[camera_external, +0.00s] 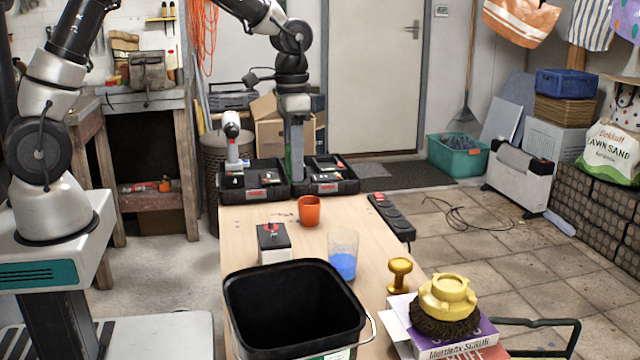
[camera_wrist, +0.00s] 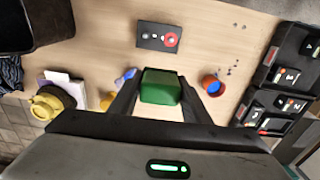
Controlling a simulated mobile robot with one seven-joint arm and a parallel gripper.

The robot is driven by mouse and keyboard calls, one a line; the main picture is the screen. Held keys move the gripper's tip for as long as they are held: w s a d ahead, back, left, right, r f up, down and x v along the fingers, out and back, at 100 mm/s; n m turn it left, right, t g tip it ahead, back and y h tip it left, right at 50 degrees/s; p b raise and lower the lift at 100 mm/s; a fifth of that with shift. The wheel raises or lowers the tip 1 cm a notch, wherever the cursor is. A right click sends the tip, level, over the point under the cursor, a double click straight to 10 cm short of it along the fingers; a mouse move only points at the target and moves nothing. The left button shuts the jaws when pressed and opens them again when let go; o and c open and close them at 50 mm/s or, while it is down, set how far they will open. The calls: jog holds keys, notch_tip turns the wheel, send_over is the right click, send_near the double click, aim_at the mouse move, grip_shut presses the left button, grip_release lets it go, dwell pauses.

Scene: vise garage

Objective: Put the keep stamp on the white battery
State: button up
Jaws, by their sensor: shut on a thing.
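The white battery (camera_external: 274,252) is a box with white sides and a dark top, standing on the wooden table. It also shows from above in the wrist view (camera_wrist: 148,35), with a red round piece on its top. My gripper (camera_external: 292,165) points down over the table's far end, beyond the battery. It is shut on a green block (camera_wrist: 160,88), which shows between the fingers in the wrist view. No marking on the block can be read, so I cannot tell if it is the keep stamp. A gold knob-shaped piece (camera_external: 400,272) stands at the table's right edge.
An orange cup (camera_external: 310,210) and a glass with blue contents (camera_external: 343,258) stand near the battery. A black bucket (camera_external: 240,300) fills the near end. Black organizer trays (camera_external: 340,187) lie at the far end. A yellow brush (camera_external: 447,297) sits on boxes at right.

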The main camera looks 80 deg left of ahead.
jog(key=s+d, duration=0.1)
jog(key=s, duration=0.4)
jog(key=b, duration=0.2)
send_near(274, 245)
jog(key=shift+w+a+f, duration=0.1)
jog(key=shift+a+f, duration=0.8)
jog(key=shift+a, duration=0.3)
jog(key=shift+w+a+f, duration=0.1)
jog(key=shift+a+f, duration=0.75)
jog(key=shift+a, duration=0.35)
jog(key=shift+f+b, duration=0.3)
jog(key=shift+f, duration=0.15)
jog(key=o, duration=1)
jog(key=shift+o, duration=0.2)
